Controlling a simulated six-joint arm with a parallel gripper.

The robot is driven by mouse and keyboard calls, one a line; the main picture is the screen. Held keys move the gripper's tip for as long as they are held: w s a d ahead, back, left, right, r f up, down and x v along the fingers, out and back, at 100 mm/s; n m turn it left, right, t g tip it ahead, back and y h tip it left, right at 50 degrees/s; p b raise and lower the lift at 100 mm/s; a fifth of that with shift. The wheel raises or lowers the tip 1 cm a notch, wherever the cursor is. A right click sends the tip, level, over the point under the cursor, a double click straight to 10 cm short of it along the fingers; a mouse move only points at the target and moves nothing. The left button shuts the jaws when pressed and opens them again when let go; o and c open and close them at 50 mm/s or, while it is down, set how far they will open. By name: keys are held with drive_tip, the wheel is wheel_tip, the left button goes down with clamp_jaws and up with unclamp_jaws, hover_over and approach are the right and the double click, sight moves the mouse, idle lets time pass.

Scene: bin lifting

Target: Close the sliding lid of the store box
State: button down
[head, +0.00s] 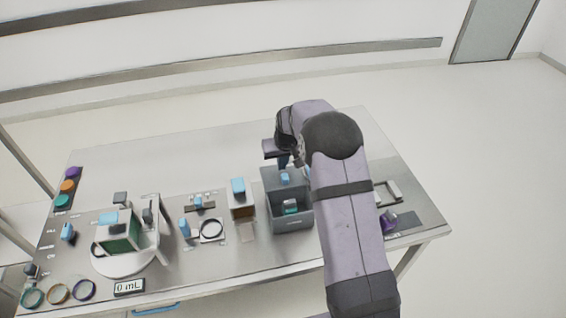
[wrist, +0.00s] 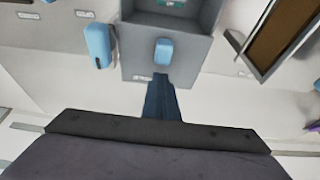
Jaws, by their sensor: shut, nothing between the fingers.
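The grey store box (head: 293,222) stands right of the middle of the table, its near part open, with a green item (head: 290,208) inside. Its grey sliding lid (head: 270,180) covers the far part and carries a blue handle (head: 284,178). In the wrist view the lid (wrist: 140,58) and its blue handle (wrist: 163,50) lie just beyond my fingertips. My gripper (head: 283,164) is shut and empty at the far side of the handle. The wrist view shows the shut fingers (wrist: 160,80) close to the lid's edge; contact cannot be told.
A brown-floored open box (head: 243,228) stands left of the store box. A blue-handled piece (wrist: 98,45) is beside the store box in the wrist view. A white round stand with a green container (head: 118,238) is at the left. The table's far middle is clear.

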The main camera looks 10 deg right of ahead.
drive_tip(key=shift+s, duration=0.6)
